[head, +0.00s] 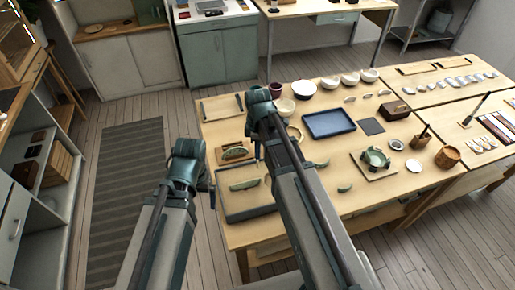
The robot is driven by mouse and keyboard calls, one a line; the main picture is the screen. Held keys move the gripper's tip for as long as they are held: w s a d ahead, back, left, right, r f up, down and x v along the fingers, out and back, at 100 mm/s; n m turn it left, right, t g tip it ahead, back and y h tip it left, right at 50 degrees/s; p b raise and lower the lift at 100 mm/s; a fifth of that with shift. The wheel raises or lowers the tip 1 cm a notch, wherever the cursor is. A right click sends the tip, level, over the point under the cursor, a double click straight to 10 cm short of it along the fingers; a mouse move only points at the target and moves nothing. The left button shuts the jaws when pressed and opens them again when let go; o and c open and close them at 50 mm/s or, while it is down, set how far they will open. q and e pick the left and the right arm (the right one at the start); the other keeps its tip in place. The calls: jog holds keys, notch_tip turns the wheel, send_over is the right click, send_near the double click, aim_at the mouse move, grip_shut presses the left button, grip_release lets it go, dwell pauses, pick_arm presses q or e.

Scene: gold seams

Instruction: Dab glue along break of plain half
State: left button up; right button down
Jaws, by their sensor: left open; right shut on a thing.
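A green curved piece (236,154) sits on a small wooden stand at the left of the table. Another green curved piece (244,184) lies in a grey tray (250,204) at the near left. I cannot tell which one is the plain half, and the break edges are too small to make out. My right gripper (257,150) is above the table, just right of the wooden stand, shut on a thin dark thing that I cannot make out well. My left gripper (211,196) is open and empty, left of the grey tray by the table's left edge.
A green bowl (376,156) stands on a wooden board at right, with loose green shards (345,188) nearby. A blue tray (328,123), white bowls (349,79), a wooden box (394,110) and wooden cups (447,156) occupy the table.

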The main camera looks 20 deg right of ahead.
jog(key=shift+f+b, duration=3.15)
jog(key=shift+f, duration=0.1)
jog(key=shift+a, duration=0.3)
jog(key=shift+f+b, duration=0.35)
jog(key=shift+r, duration=0.25)
jog(key=shift+a, duration=0.15)
jog(key=shift+a+p, duration=0.3)
jog(key=shift+a, duration=0.75)
jog(key=shift+f+b, duration=0.25)
jog(key=shift+b, duration=0.05)
jog(key=shift+r, duration=0.25)
